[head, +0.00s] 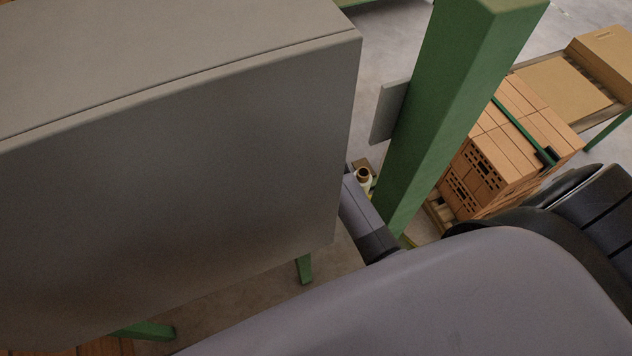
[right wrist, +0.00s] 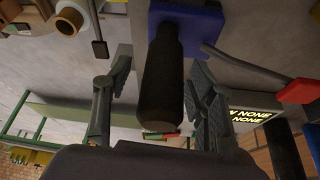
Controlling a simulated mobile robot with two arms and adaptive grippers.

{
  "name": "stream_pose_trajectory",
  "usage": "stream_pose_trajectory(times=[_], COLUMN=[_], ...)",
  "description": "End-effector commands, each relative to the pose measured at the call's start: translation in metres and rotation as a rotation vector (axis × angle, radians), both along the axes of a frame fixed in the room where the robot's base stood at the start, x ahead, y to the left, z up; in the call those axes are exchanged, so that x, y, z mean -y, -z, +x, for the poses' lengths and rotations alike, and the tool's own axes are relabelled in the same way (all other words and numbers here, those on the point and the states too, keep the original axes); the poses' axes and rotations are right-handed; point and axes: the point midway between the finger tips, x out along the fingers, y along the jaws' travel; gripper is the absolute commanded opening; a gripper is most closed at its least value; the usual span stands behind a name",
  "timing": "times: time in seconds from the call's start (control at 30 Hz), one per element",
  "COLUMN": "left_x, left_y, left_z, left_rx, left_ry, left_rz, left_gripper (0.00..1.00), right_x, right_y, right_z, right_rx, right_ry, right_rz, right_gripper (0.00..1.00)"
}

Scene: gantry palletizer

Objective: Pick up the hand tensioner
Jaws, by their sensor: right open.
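In the right wrist view the hand tensioner (right wrist: 195,17) shows as a blue body at the top, with a thick black handle (right wrist: 163,85) pointing down towards me. A lever with a red grip (right wrist: 299,91) reaches out to its right. My right gripper (right wrist: 160,72) is open, with one finger on each side of the black handle. Gaps show between the handle and both fingers. I cannot make out the tensioner in the head view, where a grey cabinet and my arm cover much of the scene. My left gripper is not in view.
A large grey cabinet (head: 180,150) fills the left of the head view. A green post (head: 440,100) stands beside it. Strapped bricks (head: 500,145) and cardboard boxes (head: 565,90) are at the right. A brown roll (right wrist: 69,20) lies left of the tensioner in the right wrist view.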

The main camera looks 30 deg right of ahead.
Motion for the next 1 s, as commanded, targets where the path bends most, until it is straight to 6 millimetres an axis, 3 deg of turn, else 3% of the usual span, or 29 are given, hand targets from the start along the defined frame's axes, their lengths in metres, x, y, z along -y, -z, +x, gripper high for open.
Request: stream_pose_trajectory(times=[0.17,0.83,1.0], left_x=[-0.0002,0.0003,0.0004], left_y=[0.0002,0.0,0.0], left_z=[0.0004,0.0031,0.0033], left_rx=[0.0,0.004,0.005], left_ry=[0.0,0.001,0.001], left_rz=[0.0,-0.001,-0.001], left_gripper=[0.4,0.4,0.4], right_x=[0.0001,0.0003,0.0005], right_y=[-0.0002,-0.0003,-0.0003], right_z=[0.0,-0.0003,-0.0004], right_rx=[0.0,-0.001,-0.001], right_ry=[0.0,-0.001,0.0], right_rz=[0.0,-0.001,-0.002], right_gripper=[0.46,0.01,0.0])
